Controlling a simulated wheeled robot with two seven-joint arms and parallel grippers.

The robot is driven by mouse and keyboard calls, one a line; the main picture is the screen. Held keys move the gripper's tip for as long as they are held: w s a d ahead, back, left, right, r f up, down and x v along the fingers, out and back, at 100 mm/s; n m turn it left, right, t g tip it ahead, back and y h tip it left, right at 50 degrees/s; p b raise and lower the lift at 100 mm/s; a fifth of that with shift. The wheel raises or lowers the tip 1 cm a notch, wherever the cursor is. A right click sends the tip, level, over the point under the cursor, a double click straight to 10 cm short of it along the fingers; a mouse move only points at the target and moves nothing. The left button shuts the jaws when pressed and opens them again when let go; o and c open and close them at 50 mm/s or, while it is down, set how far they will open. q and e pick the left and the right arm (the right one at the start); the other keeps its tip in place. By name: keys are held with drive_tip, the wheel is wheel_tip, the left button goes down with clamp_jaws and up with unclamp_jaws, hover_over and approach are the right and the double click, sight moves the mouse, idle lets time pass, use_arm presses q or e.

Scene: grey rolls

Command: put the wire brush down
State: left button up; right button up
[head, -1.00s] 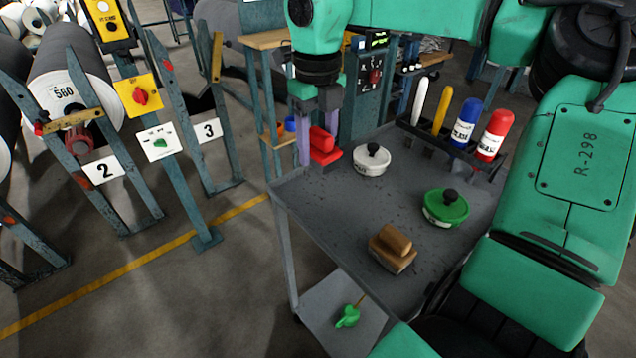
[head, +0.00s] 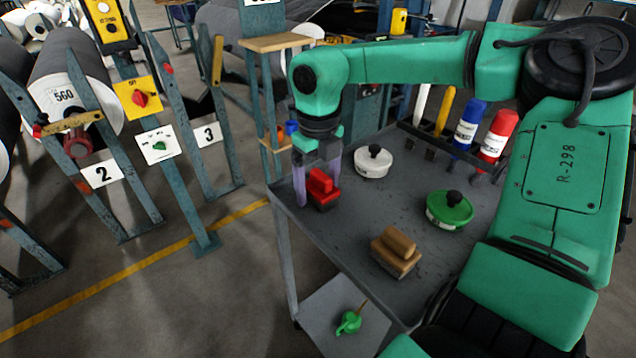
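The wire brush (head: 322,187), a red grip on a dark base, is at the far left part of the grey cart top (head: 345,222). My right gripper (head: 318,180) points down from above. Its two pale purple fingers are on either side of the brush's red grip and look closed on it. The brush's underside is at or very near the cart top; I cannot tell if it touches. My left gripper is not in view.
A white round-lidded pot (head: 373,161), a green one (head: 449,208) and a wooden block brush (head: 395,252) stand on the cart. A rack (head: 437,140) holds markers and bottles at the back.

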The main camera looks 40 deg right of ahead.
sight(316, 171)
drive_tip(key=shift+f, duration=0.15)
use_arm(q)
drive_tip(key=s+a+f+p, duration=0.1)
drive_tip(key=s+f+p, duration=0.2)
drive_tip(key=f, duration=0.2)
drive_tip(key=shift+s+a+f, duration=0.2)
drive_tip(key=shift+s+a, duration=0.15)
use_arm(e)
wheel_tip(316, 171, up, 15)
drive_tip(key=shift+a+f, duration=0.15)
drive_tip(key=shift+a, duration=0.05)
drive_tip(key=shift+w, duration=0.1)
